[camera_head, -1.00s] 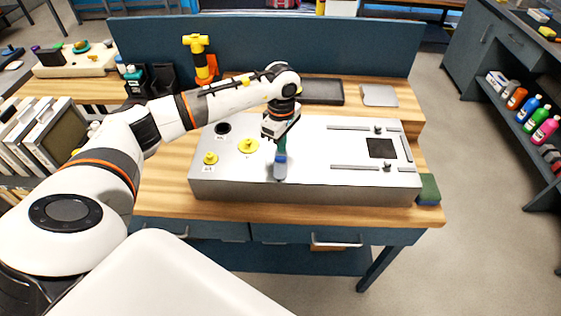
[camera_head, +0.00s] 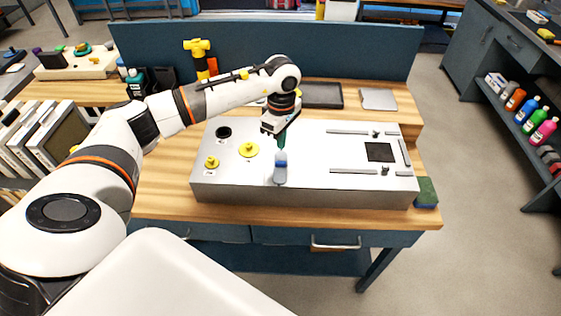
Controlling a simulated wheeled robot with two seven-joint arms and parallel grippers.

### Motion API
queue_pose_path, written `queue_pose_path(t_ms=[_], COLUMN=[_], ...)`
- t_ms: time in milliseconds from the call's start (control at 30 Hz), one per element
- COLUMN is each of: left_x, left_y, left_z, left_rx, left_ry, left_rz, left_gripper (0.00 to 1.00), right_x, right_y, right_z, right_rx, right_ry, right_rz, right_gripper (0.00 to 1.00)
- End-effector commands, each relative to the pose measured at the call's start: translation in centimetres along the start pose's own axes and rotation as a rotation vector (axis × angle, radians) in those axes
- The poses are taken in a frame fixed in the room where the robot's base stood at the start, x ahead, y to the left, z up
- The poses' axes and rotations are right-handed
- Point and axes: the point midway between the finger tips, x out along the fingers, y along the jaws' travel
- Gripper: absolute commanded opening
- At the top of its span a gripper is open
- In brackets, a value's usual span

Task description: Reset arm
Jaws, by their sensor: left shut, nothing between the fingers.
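My left arm reaches in from the left over the bench. Its gripper (camera_head: 281,140) is above the front middle of the metal box (camera_head: 330,191), pointing down, shut with nothing held. Just below its fingertips is an upright blue-and-grey piece (camera_head: 280,168) at the box's front edge. A dark teal part shows between it and the gripper, and I cannot tell whether they touch. Two yellow knobbed pieces (camera_head: 249,149) (camera_head: 212,162) and a dark round hole (camera_head: 223,132) are on the box's left half. My right gripper is not in view.
The box's right half has grey rails and a black square (camera_head: 379,152). A green sponge-like block (camera_head: 426,191) lies at the right. A dark tray (camera_head: 322,96) and a grey plate (camera_head: 379,99) lie behind the box. A yellow-topped tool (camera_head: 197,46) stands at the back left.

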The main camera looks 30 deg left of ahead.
Motion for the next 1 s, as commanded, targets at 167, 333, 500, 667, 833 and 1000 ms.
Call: queue_pose_path(t_ms=[167, 333, 500, 667, 833, 1000], left_x=[-1.4, -1.4, -1.4, -1.4, -0.5, 0.3], left_y=[0.0, 0.0, 0.0, 0.0, 0.1, 1.5], left_z=[0.0, 0.0, 0.0, 0.0, -3.1, -13.7], left_rx=[0.0, 0.0, 0.0, 0.0, 0.009, -0.028], left_ry=[0.001, 0.001, 0.001, 0.001, 0.104, 0.497], left_rz=[-0.001, -0.001, -0.002, -0.002, -0.021, -0.064], left_gripper=[0.0, 0.0, 0.0, 0.0, 0.0, 0.0], right_x=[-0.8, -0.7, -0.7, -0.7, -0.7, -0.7], right_y=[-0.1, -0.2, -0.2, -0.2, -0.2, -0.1], right_z=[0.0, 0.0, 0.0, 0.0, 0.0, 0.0], right_rx=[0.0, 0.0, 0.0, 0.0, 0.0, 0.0], right_ry=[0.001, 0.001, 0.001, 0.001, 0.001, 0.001], right_rz=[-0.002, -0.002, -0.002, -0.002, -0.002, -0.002], right_gripper=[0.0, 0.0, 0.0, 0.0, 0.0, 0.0])
